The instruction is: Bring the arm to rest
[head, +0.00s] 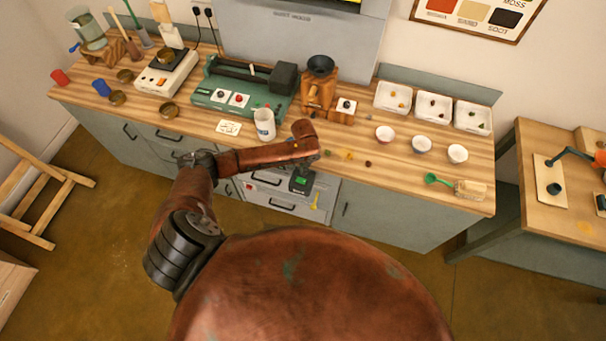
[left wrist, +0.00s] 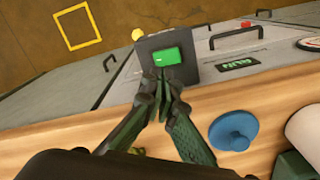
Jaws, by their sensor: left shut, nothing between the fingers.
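My left arm reaches over the front edge of the workbench (head: 380,188) in the head view. Its copper forearm runs to the right, ending near the white mug (head: 265,124). My left gripper (left wrist: 166,80) shows in the left wrist view with its dark green fingers together and nothing between them. Its fingertips appear in front of a dark box with a green display (left wrist: 170,57); whether they touch it I cannot tell. That box also shows in the head view (head: 301,182), at the bench front. In the head view the fingers are mostly hidden by the wrist. My right gripper is not seen.
A blue round-knobbed object (left wrist: 233,130) is right of the gripper. A side table (head: 540,145) stands right; open floor lies in front.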

